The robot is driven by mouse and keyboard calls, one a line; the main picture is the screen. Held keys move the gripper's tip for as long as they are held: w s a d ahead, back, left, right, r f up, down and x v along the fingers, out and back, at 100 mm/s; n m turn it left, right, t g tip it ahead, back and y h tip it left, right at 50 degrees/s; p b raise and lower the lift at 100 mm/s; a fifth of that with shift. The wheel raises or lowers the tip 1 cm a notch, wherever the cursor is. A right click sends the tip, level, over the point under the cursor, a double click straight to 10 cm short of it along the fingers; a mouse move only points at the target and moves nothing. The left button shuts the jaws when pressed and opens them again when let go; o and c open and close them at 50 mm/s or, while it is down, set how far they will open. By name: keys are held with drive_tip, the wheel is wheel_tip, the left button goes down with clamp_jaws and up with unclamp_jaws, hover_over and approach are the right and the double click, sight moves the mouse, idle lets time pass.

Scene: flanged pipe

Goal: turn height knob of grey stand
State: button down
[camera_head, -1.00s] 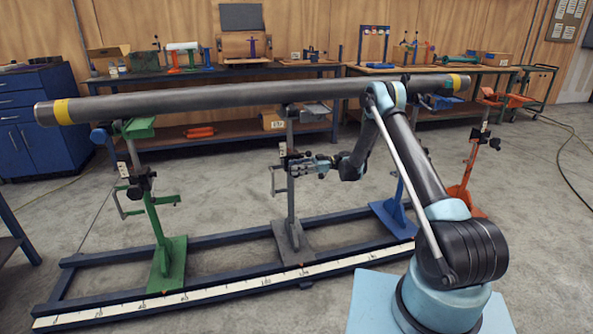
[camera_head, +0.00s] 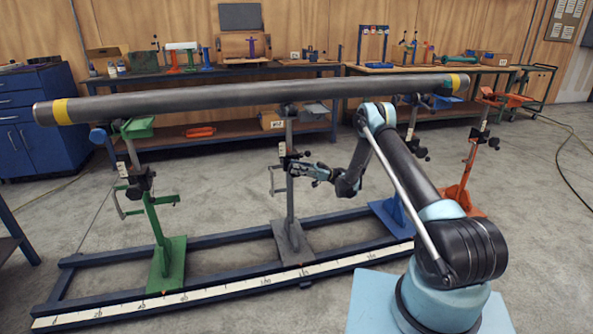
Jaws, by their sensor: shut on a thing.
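The grey stand (camera_head: 291,203) stands upright in the middle of the blue floor frame, on a grey base plate (camera_head: 292,242). Its black clamp (camera_head: 288,156) is partway up the post, with a grey crank handle (camera_head: 273,181) on its left side. My gripper (camera_head: 299,168) reaches in from the right and is shut at the right side of the clamp, on the height knob. The knob itself is small and mostly hidden by the fingers. The top of the stand is just under the pipe.
A long grey pipe (camera_head: 250,94) with yellow end bands spans above the stands. A green stand (camera_head: 157,215) is to the left, a blue stand (camera_head: 397,205) and an orange stand (camera_head: 467,175) to the right. A blue floor frame (camera_head: 220,254) with a scale runs below.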

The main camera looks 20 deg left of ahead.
drive_tip(key=shift+w+d+g+y, duration=0.15)
drive_tip(key=shift+g+y, duration=0.35)
drive_tip(key=shift+y, duration=0.4)
drive_tip(key=c, duration=1.4)
unclamp_jaws()
drive_tip(key=shift+o, duration=0.2)
drive_tip(key=shift+f, duration=0.1)
drive_tip(key=shift+w+d+f, duration=0.1)
drive_tip(key=shift+d+f, duration=0.05)
drive_tip(key=shift+d, duration=0.1)
drive_tip(key=w+d, duration=0.6)
drive_tip(key=d, duration=0.4)
drive_tip(key=shift+w+d+f, duration=0.15)
drive_tip(key=shift+w+d, duration=0.1)
drive_tip(key=shift+d, duration=0.1)
